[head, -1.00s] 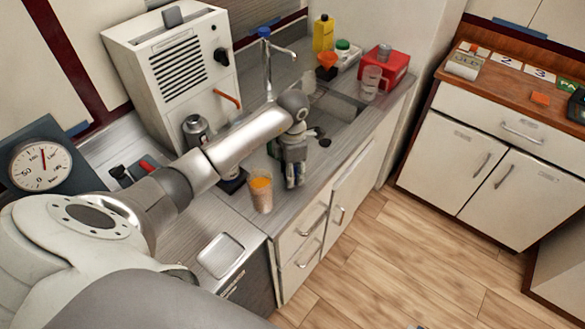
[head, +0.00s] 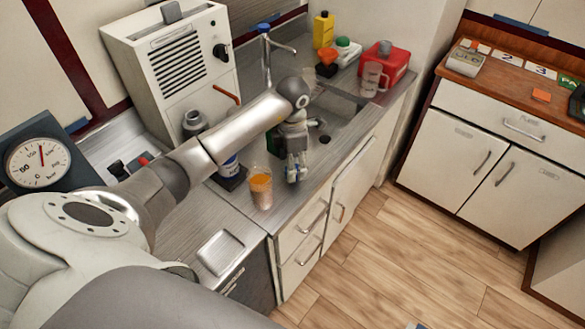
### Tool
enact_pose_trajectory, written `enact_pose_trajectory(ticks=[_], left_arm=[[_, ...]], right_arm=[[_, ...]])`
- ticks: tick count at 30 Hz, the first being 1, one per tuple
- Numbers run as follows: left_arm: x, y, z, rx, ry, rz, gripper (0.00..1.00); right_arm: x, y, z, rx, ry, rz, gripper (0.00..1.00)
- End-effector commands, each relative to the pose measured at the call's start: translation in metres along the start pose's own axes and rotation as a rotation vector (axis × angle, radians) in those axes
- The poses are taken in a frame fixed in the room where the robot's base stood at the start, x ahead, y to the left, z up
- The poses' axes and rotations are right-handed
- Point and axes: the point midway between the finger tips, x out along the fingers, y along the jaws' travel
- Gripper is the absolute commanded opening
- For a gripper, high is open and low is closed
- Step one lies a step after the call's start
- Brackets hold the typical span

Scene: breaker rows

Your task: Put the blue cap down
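My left gripper (head: 293,176) points down over the counter (head: 222,205), near its front edge and just right of a glass of orange contents (head: 261,189). Its fingers look close together, but too small to tell whether they are shut. A faint bluish tint shows at the fingertips; I cannot make out whether it is the blue cap or part of the gripper. No blue cap is clearly visible elsewhere. A bottle with a blue label (head: 230,168) stands on a dark pad behind my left forearm, its upper part hidden. My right gripper is not in view.
Behind the gripper are the sink (head: 338,108) and faucet (head: 268,50). A clear jug (head: 371,80), a red container (head: 386,62) and a yellow bottle (head: 323,30) stand farther back. A metal tray (head: 222,250) lies at the near counter. A white machine (head: 175,70) stands left.

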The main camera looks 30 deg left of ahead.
Motion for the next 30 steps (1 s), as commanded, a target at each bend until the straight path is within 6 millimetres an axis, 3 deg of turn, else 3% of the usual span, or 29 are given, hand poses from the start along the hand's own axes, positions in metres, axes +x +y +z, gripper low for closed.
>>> enact_pose_trajectory(ticks=[6, 12, 19, 30], left_arm=[[-0.048, 0.002, 0.001, 0.002, -0.004, 0.007, 0.62], [-0.084, 0.001, 0.000, 0.001, 0.000, 0.004, 0.62], [-0.098, 0.000, 0.000, 0.001, 0.001, 0.000, 0.62], [-0.099, 0.000, 0.000, 0.001, 0.001, 0.000, 0.62]], right_arm=[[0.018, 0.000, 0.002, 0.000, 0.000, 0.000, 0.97], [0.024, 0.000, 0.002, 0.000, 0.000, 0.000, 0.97], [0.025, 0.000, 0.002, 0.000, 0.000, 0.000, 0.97], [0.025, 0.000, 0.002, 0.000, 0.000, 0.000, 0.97]])
